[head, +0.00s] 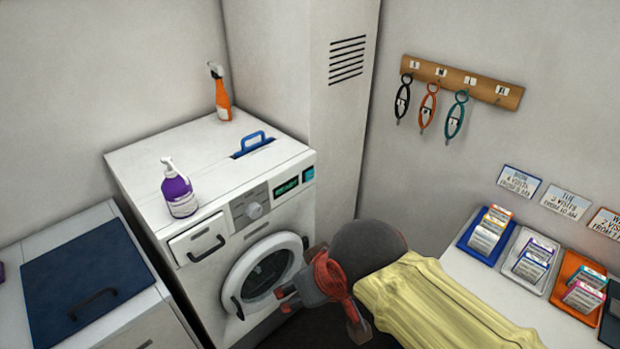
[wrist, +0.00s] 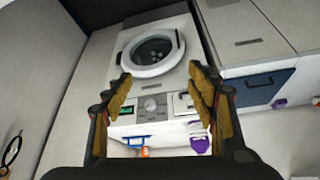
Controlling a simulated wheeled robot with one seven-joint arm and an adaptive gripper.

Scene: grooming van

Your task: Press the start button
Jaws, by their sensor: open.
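A blue-teal square button (head: 308,174) sits right of the display, at the panel's right end in the head view. The wrist view shows the machine upside down, with its dial (wrist: 151,104) and display (wrist: 127,112) between and beyond my fingers. I cannot make out the button there; my left finger is close to that end of the panel. My gripper (wrist: 160,82) is open and empty, apart from the panel. In the head view it is low, by the door (head: 262,275).
An orange spray bottle (head: 222,95), a purple pump bottle (head: 179,190) and a blue handle (head: 253,145) are on the machine's top. A tall cabinet (head: 330,110) stands behind. A blue-lidded unit (head: 85,275) is left; a counter with trays (head: 478,246) is right.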

